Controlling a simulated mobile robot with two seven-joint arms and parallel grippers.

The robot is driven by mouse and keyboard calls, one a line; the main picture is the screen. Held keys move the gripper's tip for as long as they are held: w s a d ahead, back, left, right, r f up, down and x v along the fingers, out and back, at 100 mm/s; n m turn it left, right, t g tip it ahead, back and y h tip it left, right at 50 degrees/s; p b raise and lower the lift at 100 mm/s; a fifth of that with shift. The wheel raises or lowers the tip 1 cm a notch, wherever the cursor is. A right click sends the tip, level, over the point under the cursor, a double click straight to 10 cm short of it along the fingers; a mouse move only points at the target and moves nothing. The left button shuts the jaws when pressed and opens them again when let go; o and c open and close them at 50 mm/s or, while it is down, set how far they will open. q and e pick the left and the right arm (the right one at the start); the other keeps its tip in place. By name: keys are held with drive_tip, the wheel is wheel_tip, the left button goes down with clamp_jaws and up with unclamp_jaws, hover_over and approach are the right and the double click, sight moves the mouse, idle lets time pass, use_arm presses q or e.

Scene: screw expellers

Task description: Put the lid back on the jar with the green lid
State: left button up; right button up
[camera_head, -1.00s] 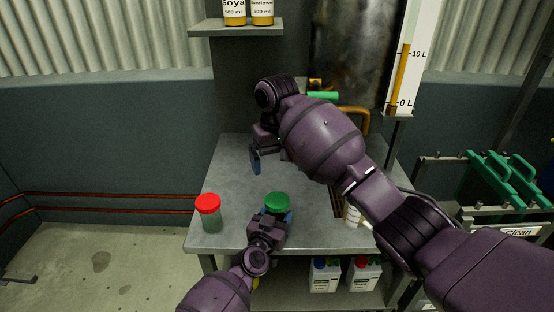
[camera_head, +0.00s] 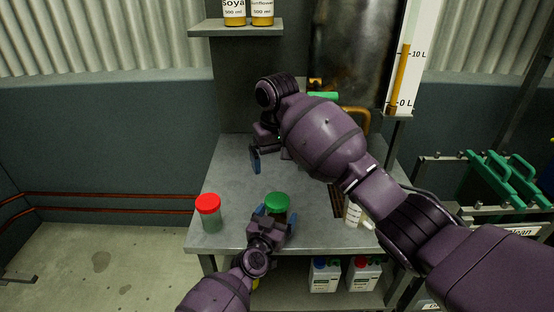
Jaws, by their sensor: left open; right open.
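The green lid (camera_head: 277,201) is near the front of the grey table, at the top of what looks like a jar mostly hidden behind my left gripper. I cannot tell how the lid sits on it. My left gripper (camera_head: 273,213) is open, right at the near side of the lid and jar, with blue fingertips close to them. My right gripper (camera_head: 257,158) is open over the back left of the table, away from the lid. One blue finger shows and the other is hidden.
A jar with a red lid (camera_head: 209,213) stands at the table's (camera_head: 232,178) front left. The table's left middle is clear. White containers (camera_head: 324,275) sit on the lower shelf.

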use_arm(q)
drive_tip(key=p+v, duration=0.2)
drive_tip(key=v, duration=0.8)
drive_tip(key=shift+s+a, duration=0.15)
drive_tip(key=shift+s, duration=0.1)
use_arm(e)
wheel_tip(320, 180, up, 7)
drive_tip(key=shift+s+t, duration=0.25)
drive_tip(key=shift+t, duration=0.15)
drive_tip(key=shift+f, duration=0.1)
